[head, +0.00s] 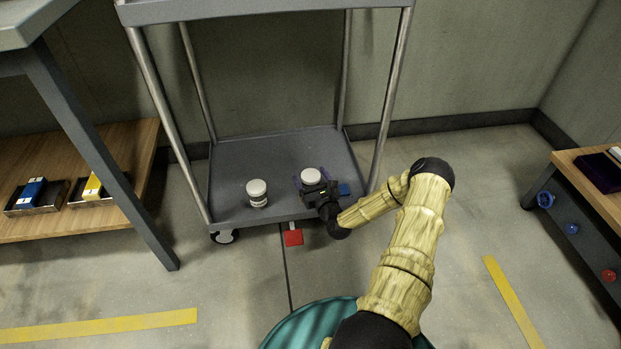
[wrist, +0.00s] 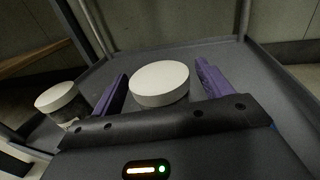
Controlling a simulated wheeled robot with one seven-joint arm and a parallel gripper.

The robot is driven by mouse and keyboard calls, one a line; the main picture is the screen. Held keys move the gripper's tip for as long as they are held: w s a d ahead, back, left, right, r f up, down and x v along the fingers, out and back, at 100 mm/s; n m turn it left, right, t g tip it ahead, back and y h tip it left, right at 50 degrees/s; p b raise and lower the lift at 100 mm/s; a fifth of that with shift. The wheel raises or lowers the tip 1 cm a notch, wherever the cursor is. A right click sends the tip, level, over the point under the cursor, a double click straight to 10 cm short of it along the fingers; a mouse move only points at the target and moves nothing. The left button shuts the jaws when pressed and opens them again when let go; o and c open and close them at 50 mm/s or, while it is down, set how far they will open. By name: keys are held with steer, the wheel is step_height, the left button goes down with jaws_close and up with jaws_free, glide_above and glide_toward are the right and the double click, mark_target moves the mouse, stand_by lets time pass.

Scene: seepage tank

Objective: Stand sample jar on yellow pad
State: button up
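Two white-lidded jars stand upright on the lower shelf of a grey cart. One jar (head: 311,176) is at my gripper (head: 314,183); the other jar (head: 257,193) stands apart to the left. In the wrist view, the near jar (wrist: 159,82) is between the two purple fingers of my gripper (wrist: 162,72), with a gap on each side. My gripper is open around it. The left jar (wrist: 60,102) is outside the fingers. A yellow block-like item (head: 93,186) lies in a tray on the left wooden shelf; I cannot tell whether it is the yellow pad.
The cart shelf (head: 240,165) has a low rim and metal posts. A blue patch (head: 344,189) shows beside my gripper, and a red square (head: 293,238) at the cart's front. A blue item (head: 32,192) lies left of the yellow one. A bench (head: 590,190) stands right.

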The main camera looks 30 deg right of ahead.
steer(key=shift+r, duration=0.15)
steer(key=shift+s+p, duration=0.25)
steer(key=shift+p, duration=0.05)
steer(key=s+p, duration=0.4)
steer(key=s, duration=0.7)
steer(key=shift+s+a+p, duration=0.25)
steer(key=shift+a+p, duration=0.1)
steer(key=shift+p, duration=0.05)
